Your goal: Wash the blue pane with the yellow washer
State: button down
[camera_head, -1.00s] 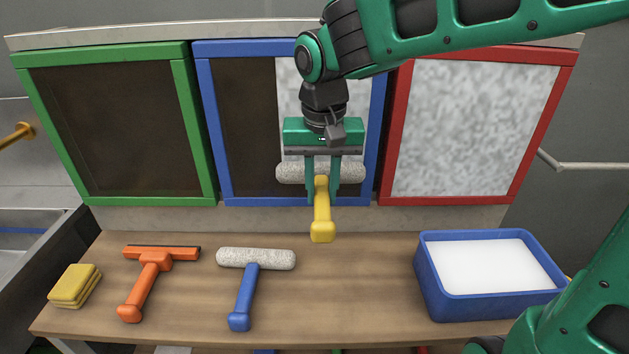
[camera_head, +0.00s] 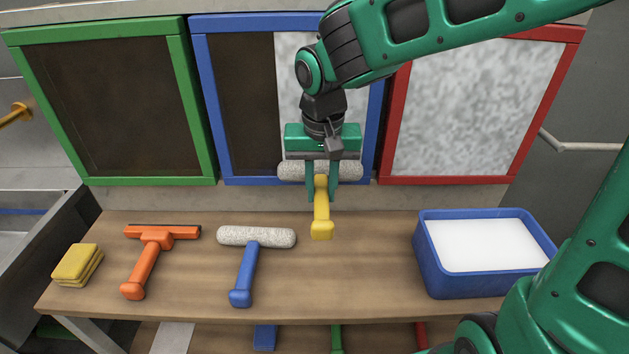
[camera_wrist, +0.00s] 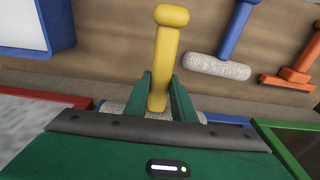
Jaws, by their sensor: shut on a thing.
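My gripper (camera_head: 322,182) is shut on the yellow washer (camera_head: 321,215), whose yellow handle hangs down and whose pale fuzzy roller lies across behind the fingers. In the wrist view the yellow washer (camera_wrist: 167,60) stands between the green fingers. The roller is at the lower part of the blue pane (camera_head: 245,105), over its bottom frame; I cannot tell whether it touches. The blue pane's left part is dark brown. Its right part is mottled whitish, partly hidden by my arm.
The red-framed pane (camera_head: 475,100) is mottled white; the green-framed pane (camera_head: 110,100) is dark. On the bench (camera_head: 370,280) are a blue tub of white liquid (camera_head: 485,285), a blue-handled roller (camera_head: 245,275), an orange squeegee (camera_head: 142,270) and yellow sponges (camera_head: 75,265).

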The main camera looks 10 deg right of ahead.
aim_at(322, 217)
jog(key=shift+w+f, duration=0.1)
jog(key=shift+f, duration=0.7)
jog(key=shift+s+a, duration=0.25)
jog(key=shift+s, duration=0.9)
jog(key=shift+s+a, duration=0.2)
jog(key=shift+s, duration=0.95)
jog(key=shift+s+a, duration=0.25)
jog(key=shift+s, duration=0.9)
jog(key=shift+s, duration=0.1)
